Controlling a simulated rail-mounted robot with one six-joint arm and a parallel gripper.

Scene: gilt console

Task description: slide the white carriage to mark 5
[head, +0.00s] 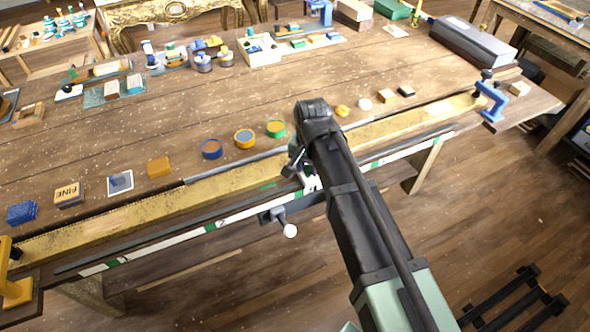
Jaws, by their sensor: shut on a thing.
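A long gilt rail (130,215) runs along the front edge of the table, with a white scale strip (225,220) with green segments below it. My gripper (296,168) is down at the rail near its middle, partly hidden by my arm. It is shut on what seems to be the white carriage (312,183), of which only a small white and green patch shows beside my arm. A dark bracket (270,215) with a white ball knob (290,231) sticks out from the strip just left of my arm. Mark numbers are too small to read.
A blue clamp (490,100) stands at the rail's right end and a yellow one (14,285) at its left end. Round tins (244,138), blocks (158,167) and small pieces line the table behind the rail.

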